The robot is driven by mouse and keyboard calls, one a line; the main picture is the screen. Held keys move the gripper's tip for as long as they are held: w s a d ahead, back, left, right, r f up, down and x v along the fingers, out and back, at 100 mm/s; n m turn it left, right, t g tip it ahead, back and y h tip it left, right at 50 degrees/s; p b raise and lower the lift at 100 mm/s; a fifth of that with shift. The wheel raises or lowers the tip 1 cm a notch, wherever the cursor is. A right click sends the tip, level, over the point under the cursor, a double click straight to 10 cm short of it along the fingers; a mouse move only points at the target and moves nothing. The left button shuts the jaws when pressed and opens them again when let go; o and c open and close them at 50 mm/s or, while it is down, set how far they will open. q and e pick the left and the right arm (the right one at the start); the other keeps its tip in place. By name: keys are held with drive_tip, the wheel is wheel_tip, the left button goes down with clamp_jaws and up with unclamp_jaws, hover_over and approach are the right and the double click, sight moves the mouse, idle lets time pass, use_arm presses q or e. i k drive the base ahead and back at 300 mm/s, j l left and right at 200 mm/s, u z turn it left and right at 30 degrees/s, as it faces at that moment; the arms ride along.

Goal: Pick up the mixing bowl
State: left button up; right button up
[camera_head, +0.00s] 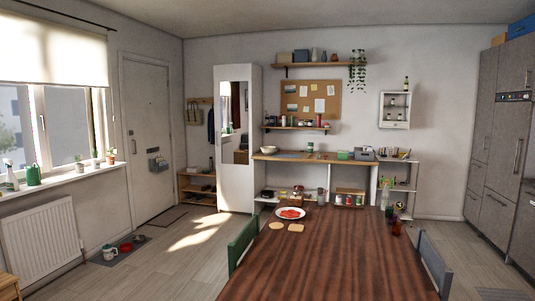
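A pale, cream-coloured bowl (269,150) sits at the left end of the wooden worktop (320,158) against the back wall. It looks upright, and it is the only thing I see that could be the mixing bowl, though it is small and far off. Neither of my grippers shows in this view. Nothing is seen touching the bowl.
A dark wooden table (320,260) fills the near middle, with a plate (280,213) of red food and a bottle on it. Green (243,241) and grey (435,264) chairs flank it. Floor (185,262) is open on the left. A white mirrored cabinet (226,185) stands left of the worktop.

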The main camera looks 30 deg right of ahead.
sight(268, 151)
drive_tip(key=i+j+u, duration=0.65)
drive_tip(key=i+u, duration=0.2)
drive_tip(key=i, duration=0.15)
drive_tip(key=i+u, duration=0.45)
drive_tip(key=i+l+z, duration=0.1)
drive_tip(key=i+z, duration=0.85)
drive_tip(key=i+j+z, duration=0.25)
drive_tip(key=z, duration=0.25)
drive_tip(key=i+l+z, duration=0.2)
drive_tip(key=i+z, duration=0.25)
drive_tip(key=i, duration=0.4)
drive_tip(key=i+j+z, duration=0.1)
drive_tip(key=i+z, duration=0.35)
drive_tip(key=i, duration=0.4)
drive_tip(key=i+z, duration=0.15)
drive_tip(key=i, duration=0.75)
drive_tip(key=i+j+z, duration=0.15)
drive_tip(key=i, duration=4.3)
drive_tip(key=l+z, duration=0.05)
drive_tip(key=l, duration=0.1)
